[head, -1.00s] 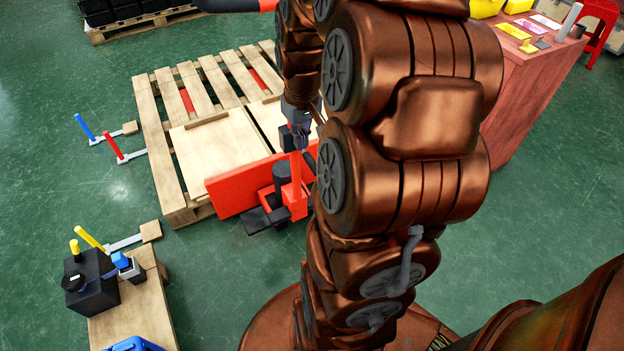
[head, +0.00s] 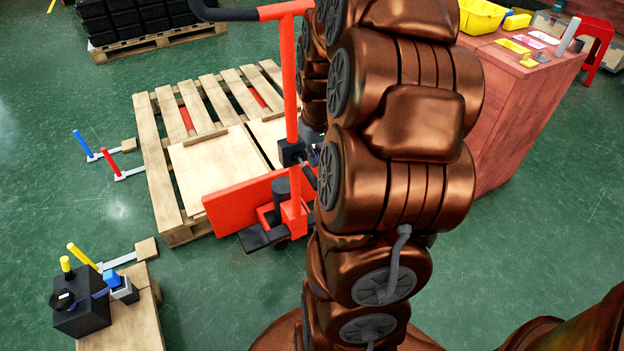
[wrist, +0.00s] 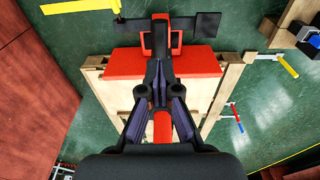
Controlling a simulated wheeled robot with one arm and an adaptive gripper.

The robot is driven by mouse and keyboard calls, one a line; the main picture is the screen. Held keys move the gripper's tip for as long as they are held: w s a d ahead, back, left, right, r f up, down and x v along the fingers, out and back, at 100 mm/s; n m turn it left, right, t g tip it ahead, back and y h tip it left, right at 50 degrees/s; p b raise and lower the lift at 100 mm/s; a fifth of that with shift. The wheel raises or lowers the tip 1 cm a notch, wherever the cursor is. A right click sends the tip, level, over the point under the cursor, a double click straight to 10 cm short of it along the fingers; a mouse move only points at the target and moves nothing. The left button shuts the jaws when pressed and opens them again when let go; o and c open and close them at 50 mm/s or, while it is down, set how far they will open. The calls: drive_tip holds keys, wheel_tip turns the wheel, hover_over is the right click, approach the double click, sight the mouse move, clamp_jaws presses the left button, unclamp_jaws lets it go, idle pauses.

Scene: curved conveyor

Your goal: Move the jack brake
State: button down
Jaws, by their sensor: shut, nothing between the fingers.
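The jack is red, with a red plate (head: 240,203), an upright red handle pole (head: 290,75) and a black grip (head: 228,14) at the upper edge of the head view. Dark flat parts (head: 262,236) sit low at its front; I cannot tell which part is the brake. In the wrist view the red plate (wrist: 130,62) lies across the pallet and dark parts (wrist: 206,25) are beyond it. My gripper (wrist: 158,82) is shut and empty over the jack, its fingertips pointing at the jack's base. In the head view my arm hides most of the gripper.
The jack stands against a wooden pallet (head: 158,170) with boards on it. Floor levers with blue (head: 83,146), red (head: 110,163) and yellow (head: 82,255) handles are at left. A small wooden stand (head: 135,325) holds black devices. A reddish cabinet (head: 525,110) stands right; green floor is open.

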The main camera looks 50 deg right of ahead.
sight(315, 179)
drive_tip(key=shift+w+d+f+b, duration=0.15)
drive_tip(key=shift+f+b, duration=0.35)
drive_tip(key=shift+f, duration=0.95)
drive_tip(key=shift+w+a+f+b, duration=0.1)
drive_tip(key=shift+f+b, duration=0.35)
drive_tip(key=shift+f, duration=0.95)
wheel_tip(315, 179, down, 2)
drive_tip(key=shift+f+b, duration=0.1)
drive_tip(key=shift+b, duration=0.2)
drive_tip(key=shift+s+r, duration=0.3)
drive_tip(key=shift+s, duration=0.05)
drive_tip(key=shift+s+a+r, duration=0.2)
drive_tip(key=shift+s+a, duration=0.05)
drive_tip(key=shift+s, duration=0.3)
drive_tip(key=shift+s+a+r, duration=0.15)
drive_tip(key=shift+s+a, duration=0.05)
drive_tip(key=shift+s, duration=0.3)
